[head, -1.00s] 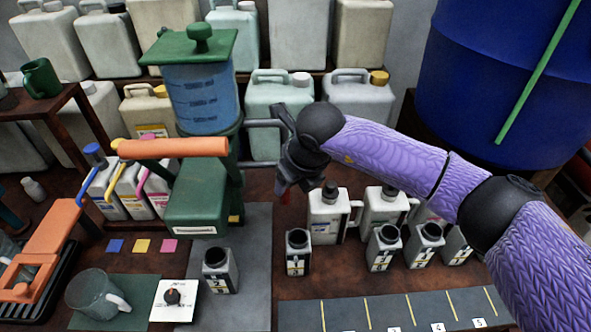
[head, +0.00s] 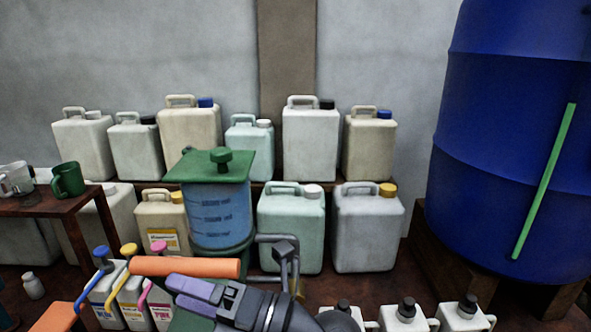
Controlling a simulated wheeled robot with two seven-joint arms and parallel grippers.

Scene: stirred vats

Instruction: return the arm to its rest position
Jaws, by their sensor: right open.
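My right gripper (head: 192,292) shows at the bottom of the head view, pointing left. Its jaws are open, and I see nothing held between them. It appears in front of the green machine, overlapping its lower part just below the orange bar (head: 185,267). I cannot tell whether it touches anything. Most of my right arm is below the picture's edge. My left gripper is not in view.
The green-lidded blue vat (head: 218,212) stands behind my gripper, with a grey pipe (head: 292,258) at its right. Blue, yellow and pink bottles (head: 130,296) stand left. White jugs (head: 405,318) stand lower right. A large blue drum (head: 500,130) stands far right.

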